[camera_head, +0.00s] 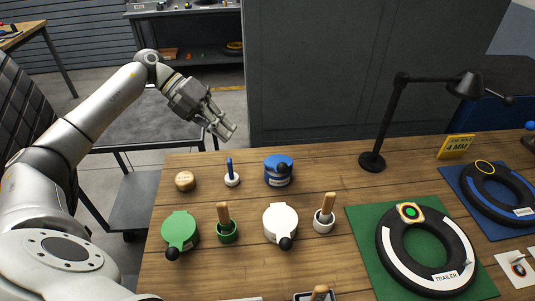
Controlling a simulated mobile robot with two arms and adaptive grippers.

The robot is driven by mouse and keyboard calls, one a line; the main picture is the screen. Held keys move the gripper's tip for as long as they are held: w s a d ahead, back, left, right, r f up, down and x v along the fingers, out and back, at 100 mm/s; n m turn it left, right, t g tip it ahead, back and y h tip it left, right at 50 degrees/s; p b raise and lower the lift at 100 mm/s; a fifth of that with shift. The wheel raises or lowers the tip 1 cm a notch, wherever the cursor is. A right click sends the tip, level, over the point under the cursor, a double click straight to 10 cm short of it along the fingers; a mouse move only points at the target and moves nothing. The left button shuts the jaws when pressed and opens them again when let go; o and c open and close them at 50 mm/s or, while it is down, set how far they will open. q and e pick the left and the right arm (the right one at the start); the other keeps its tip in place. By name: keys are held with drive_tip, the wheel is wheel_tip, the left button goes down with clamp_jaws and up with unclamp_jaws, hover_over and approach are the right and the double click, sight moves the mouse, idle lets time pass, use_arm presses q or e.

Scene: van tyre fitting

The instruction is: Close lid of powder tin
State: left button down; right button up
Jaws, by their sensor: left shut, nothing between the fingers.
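Three lidded tins stand on the wooden table: a green one (180,228), a white one (280,220) and a blue one (278,168). No readable label shows which is the powder tin. My left gripper (225,129) is shut and empty, in the air beyond the table's back edge, behind and left of the blue tin and touching none of the tins. My right gripper is not in view.
Green (226,232) and white (323,222) pots with wooden-handled tools stand beside the tins. A small wooden pot (184,180) and a blue-handled brush (231,172) are at the back. A black lamp (373,160) and a tyre (391,240) on a green mat stand right.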

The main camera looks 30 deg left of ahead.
sight(278, 171)
use_arm(q)
drive_tip(key=p+x, duration=0.1)
drive_tip(key=x, duration=0.3)
drive_tip(key=p+x, duration=0.2)
drive_tip(key=x, duration=0.3)
drive_tip(key=p+x, duration=0.2)
drive_tip(key=x, duration=0.2)
drive_tip(key=shift+w+d+r, duration=0.1)
drive_tip(key=shift+d+r, duration=0.05)
drive_tip(key=shift+d, duration=0.5)
